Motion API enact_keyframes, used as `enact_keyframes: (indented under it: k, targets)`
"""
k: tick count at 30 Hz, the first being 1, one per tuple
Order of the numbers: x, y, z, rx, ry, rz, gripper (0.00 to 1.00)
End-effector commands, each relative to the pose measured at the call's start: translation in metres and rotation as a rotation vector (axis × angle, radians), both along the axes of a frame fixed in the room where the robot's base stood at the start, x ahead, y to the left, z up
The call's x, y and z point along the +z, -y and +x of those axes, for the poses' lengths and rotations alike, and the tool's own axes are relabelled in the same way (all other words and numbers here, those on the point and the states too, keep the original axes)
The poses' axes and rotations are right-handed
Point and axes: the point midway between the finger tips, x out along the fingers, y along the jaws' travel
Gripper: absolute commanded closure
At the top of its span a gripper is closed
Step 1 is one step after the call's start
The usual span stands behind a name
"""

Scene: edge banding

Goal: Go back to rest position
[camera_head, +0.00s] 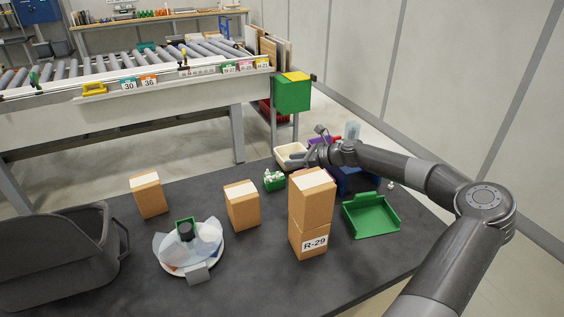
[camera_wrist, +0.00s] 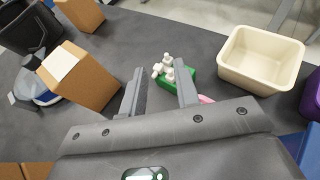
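My gripper (camera_head: 309,153) is at the end of my arm, above the far right part of the dark table (camera_head: 262,285). In the wrist view my gripper (camera_wrist: 160,88) has its two fingers apart with nothing held between them. A small green box (camera_wrist: 180,82) with white fittings lies beyond the fingertips, apart from them as far as I can tell. The green box (camera_head: 274,181) also shows in the head view, left of the stacked cartons.
Two stacked cartons (camera_head: 310,200), the lower marked R-29, stand near my arm. A green tray (camera_head: 371,216), a cream bin (camera_head: 287,157), two single cartons (camera_head: 242,206), a white round dispenser (camera_head: 214,252) and a grey crate (camera_head: 50,255) are around. A roller conveyor (camera_head: 150,105) stands behind.

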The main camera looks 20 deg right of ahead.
Motion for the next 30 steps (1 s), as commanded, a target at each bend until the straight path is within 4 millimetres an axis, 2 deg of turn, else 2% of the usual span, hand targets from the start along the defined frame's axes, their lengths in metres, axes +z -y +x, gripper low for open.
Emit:
enact_keyframes:
  k: [6,22,26,30]
  targets:
    - [0.005,0.008,-0.01,0.0,0.0,0.0,0.71]
    - [0.006,0.005,-0.009,0.007,-0.001,-0.005,0.71]
    - [0.008,-0.016,-0.009,0.06,-0.015,-0.046,0.71]
    - [0.013,-0.061,-0.014,0.176,-0.043,-0.134,0.71]
